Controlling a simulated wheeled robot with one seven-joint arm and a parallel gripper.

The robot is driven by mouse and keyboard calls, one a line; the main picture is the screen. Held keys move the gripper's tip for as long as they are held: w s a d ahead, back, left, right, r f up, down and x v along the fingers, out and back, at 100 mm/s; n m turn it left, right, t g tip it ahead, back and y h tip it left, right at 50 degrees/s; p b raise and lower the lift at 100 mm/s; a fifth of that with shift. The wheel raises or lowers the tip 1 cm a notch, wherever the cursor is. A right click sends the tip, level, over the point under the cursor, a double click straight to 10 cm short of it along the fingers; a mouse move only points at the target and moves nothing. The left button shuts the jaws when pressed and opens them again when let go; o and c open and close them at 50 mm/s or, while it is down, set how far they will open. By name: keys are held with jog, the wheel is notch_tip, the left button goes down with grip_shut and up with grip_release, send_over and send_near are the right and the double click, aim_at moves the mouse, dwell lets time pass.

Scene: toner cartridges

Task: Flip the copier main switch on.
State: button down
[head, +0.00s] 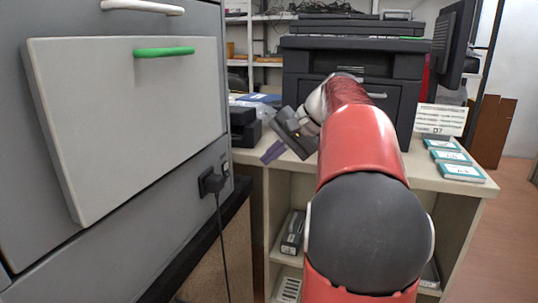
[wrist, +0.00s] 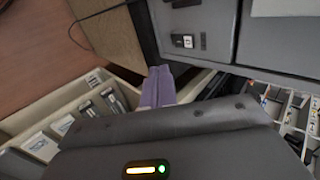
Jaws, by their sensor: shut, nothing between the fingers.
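The grey copier (head: 110,225) stands at the left in the head view, and its side panel fills the top of the wrist view (wrist: 222,20). A small dark switch plate with a pale part (wrist: 183,41) sits on that panel; in the head view it shows as a small dark patch (head: 225,166) beside the power plug. I cannot tell which way the switch is set. My gripper (head: 272,152) has purple fingers and is right of the copier, apart from it. In the wrist view its fingers (wrist: 159,80) are together and empty, below the switch plate.
A black plug (head: 210,182) with a hanging cord sticks out of the copier. A white panel with a green handle (head: 165,52) is on its front. A counter (head: 465,188) with a black printer (head: 300,75) and teal boxes (head: 455,158) stands behind my arm, with shelves below.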

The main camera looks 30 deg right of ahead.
aim_at(226, 170)
jog(key=w+a+f, duration=0.5)
jog(key=w, duration=0.1)
jog(key=shift+w+a+f, duration=0.15)
jog(key=shift+w, duration=0.25)
jog(key=shift+w+a+f, duration=0.1)
jog(key=shift+w+f, duration=0.05)
